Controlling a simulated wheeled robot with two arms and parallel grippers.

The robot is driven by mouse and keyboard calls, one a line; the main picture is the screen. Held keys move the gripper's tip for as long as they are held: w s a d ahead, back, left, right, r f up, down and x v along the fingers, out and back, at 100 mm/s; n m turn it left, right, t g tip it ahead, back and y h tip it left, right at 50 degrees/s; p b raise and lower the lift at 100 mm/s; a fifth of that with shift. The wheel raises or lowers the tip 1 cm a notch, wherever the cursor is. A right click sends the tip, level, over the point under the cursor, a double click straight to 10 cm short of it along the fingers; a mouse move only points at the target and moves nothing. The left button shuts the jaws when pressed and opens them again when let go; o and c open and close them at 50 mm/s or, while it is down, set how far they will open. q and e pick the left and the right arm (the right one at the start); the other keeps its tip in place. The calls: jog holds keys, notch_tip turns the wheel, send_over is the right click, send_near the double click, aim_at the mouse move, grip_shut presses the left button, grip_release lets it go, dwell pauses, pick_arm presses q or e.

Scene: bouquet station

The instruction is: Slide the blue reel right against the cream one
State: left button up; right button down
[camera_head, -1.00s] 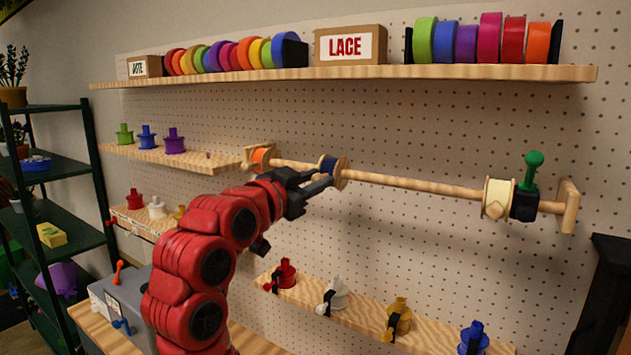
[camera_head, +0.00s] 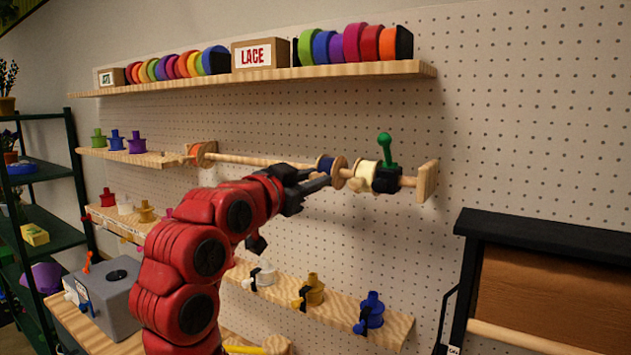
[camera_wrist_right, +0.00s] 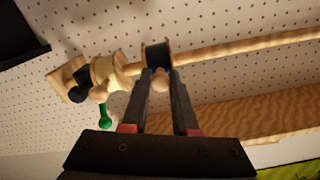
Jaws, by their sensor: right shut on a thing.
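The blue reel (camera_head: 325,165), dark blue with wooden flanges, is on the horizontal wooden rod (camera_head: 253,160). It also shows in the wrist view (camera_wrist_right: 157,56). The cream reel (camera_head: 366,174) is just to its right, with a short gap seeming to show between them. In the wrist view the cream reel (camera_wrist_right: 122,74) is to the left of the blue one. My right gripper (camera_head: 327,181) is at the blue reel; in the wrist view its fingers (camera_wrist_right: 160,82) are closed around a small wooden knob at the reel. My left gripper is not in view.
A black clamp (camera_head: 386,180) with a green handle (camera_head: 385,148) sits right of the cream reel, before the rod's end bracket (camera_head: 428,181). An orange reel (camera_head: 197,152) is at the rod's left end. Shelves with spools lie above and below.

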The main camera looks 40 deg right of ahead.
jog(key=shift+w+a, duration=0.1)
jog(key=shift+w, duration=0.15)
jog(key=c, duration=0.7)
grip_release()
jog(key=shift+s, duration=0.1)
jog(key=shift+a+f, duration=0.1)
jog(key=shift+a, duration=0.15)
jog(key=b+v, duration=0.3)
jog(key=v, duration=1.4)
jog(key=shift+s+b, duration=0.1)
jog(key=shift+b, duration=0.2)
jog(key=shift+d, duration=0.1)
